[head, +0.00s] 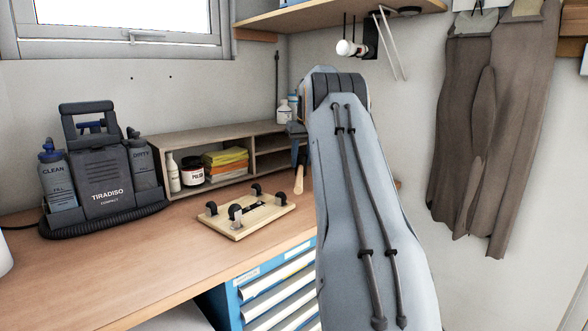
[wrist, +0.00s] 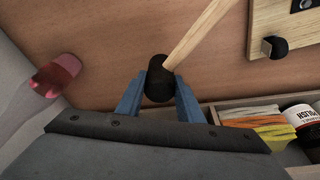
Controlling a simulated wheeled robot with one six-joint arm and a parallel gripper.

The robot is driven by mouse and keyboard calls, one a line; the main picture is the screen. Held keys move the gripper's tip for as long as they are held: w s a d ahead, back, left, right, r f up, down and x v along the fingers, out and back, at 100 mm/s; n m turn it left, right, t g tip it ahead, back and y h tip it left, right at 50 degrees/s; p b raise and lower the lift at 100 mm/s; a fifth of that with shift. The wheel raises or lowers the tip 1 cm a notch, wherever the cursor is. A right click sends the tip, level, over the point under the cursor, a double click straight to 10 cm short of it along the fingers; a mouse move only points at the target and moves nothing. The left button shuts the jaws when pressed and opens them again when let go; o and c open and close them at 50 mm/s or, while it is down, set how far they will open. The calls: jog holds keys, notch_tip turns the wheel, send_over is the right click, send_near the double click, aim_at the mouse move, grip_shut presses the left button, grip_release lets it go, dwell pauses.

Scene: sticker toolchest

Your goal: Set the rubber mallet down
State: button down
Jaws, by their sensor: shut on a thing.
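The rubber mallet has a black head (wrist: 158,82) and a pale wooden handle (wrist: 195,35). In the wrist view my gripper (wrist: 159,88) has its blue fingers on either side of the head and is shut on it. The handle slants up and right over the wooden bench top (wrist: 100,35). In the head view part of the wooden handle (head: 301,180) shows left of my arm, over the back right of the bench (head: 140,265). The mallet head is mostly hidden there. I cannot tell whether the mallet touches the bench.
A wooden board with black knobs (head: 245,213) lies left of the mallet. Behind it stands a shelf (head: 215,136) with bottles, a jar and folded cloths. A grey cleaning machine (head: 104,175) is further left. A red translucent object (wrist: 56,75) shows left in the wrist view.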

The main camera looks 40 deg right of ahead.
aim_at(301, 168)
jog(key=shift+f+p, duration=0.45)
jog(key=shift+f, duration=1.25)
jog(key=shift+s+f, duration=0.1)
jog(key=shift+f, duration=0.05)
jog(key=c, duration=1.2)
grip_release()
jog(key=b+v, duration=0.2)
jog(key=v, duration=1)
jog(key=shift+s+b, duration=0.1)
jog(key=shift+b, duration=0.3)
jog(key=shift+w+a, duration=0.1)
jog(key=shift+w, duration=0.1)
